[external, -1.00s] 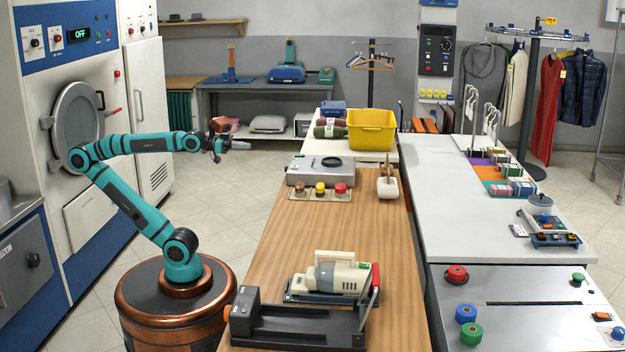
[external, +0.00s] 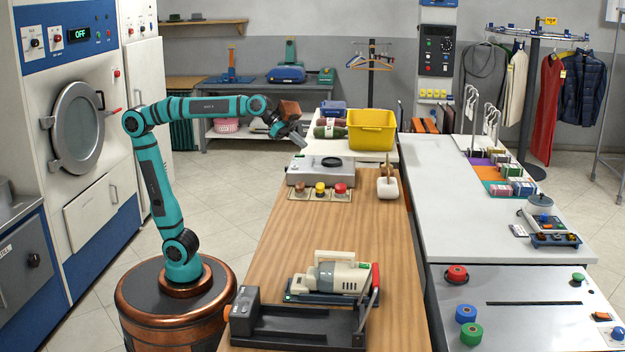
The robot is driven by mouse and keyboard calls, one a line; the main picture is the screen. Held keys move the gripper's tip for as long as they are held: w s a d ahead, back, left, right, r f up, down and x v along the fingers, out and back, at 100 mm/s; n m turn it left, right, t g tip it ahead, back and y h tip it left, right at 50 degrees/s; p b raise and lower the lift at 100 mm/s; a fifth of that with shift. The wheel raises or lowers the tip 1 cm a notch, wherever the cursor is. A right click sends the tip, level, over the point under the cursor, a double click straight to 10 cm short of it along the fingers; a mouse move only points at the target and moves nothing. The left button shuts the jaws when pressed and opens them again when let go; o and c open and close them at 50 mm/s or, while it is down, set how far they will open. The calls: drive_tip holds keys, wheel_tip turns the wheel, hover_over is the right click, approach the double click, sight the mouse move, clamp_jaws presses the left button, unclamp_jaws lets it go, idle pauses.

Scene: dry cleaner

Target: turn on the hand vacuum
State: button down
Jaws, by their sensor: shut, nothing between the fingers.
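My gripper (external: 298,141) is shut and empty. It points down and to the right above the far left end of the counter, well behind the vacuum and apart from it.
A black device with a lever (external: 298,327) stands in front of the vacuum. A grey boxy device (external: 318,172), several coloured knobs (external: 321,190), a white pot (external: 387,188) and a yellow bin (external: 371,130) stand farther back. The middle of the wooden counter (external: 345,225) is clear.

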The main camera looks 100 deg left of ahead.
drive_tip(key=w+d+f+m+g+h, duration=0.3)
drive_tip(key=w+d+m+g, duration=0.2)
drive_tip(key=w+d, duration=0.95)
drive_tip(key=m+g+h, duration=0.2)
drive_tip(key=m+g, duration=0.5)
hover_over(364, 265)
drive_tip(key=a, duration=0.3)
wheel_tip(364, 265, down, 16)
drive_tip(key=shift+d+f, duration=0.1)
drive_tip(key=f, duration=0.3)
drive_tip(key=shift+s+d, duration=0.2)
drive_tip(key=shift+s, duration=0.05)
drive_tip(key=shift+s+f, duration=0.1)
drive_tip(key=shift+f, duration=0.65)
